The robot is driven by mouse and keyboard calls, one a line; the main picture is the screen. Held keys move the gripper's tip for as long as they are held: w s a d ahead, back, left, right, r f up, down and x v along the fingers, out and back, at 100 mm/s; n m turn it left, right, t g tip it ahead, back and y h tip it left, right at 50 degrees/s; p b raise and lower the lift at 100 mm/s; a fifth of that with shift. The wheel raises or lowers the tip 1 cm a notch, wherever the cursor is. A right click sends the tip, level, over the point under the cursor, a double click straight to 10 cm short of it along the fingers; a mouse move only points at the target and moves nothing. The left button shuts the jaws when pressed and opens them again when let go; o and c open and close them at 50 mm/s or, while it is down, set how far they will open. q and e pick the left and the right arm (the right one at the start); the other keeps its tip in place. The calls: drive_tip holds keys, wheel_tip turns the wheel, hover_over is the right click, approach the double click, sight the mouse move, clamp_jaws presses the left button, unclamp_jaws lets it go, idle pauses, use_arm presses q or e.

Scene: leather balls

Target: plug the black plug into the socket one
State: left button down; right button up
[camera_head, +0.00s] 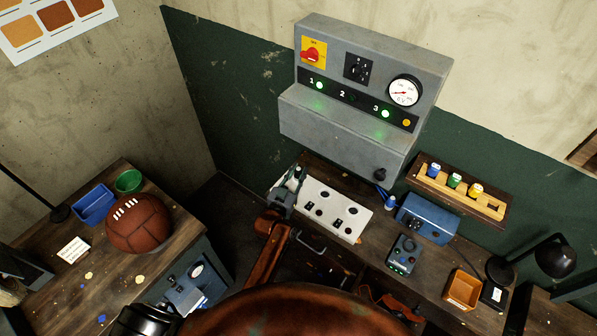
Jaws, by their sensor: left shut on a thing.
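The white socket panel (329,222) lies on the bench below the grey wall box, with several dark socket holes and black spots on its top. My left gripper (287,197) is at the panel's left end, with its arm coming up from below. It is shut on a small dark thing, seemingly the black plug (298,172), which is mostly hidden by the fingers. I cannot tell whether the plug touches a socket. Which socket is number one cannot be read. My right gripper cannot be made out.
The grey wall box (350,125) has lamps numbered 1, 2 and 3, a red switch and a gauge (404,91). A blue box (427,219), a small dark device (403,254), an orange tray (462,290) and a lamp (550,257) stand right. A ball (139,223) sits left.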

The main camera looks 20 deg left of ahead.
use_arm(q)
drive_tip(key=shift+f, duration=0.3)
drive_tip(key=c, duration=1.6)
unclamp_jaws()
drive_tip(key=s, duration=0.4)
drive_tip(key=s+a, duration=0.1)
drive_tip(key=s, duration=0.7)
drive_tip(key=shift+a, duration=0.35)
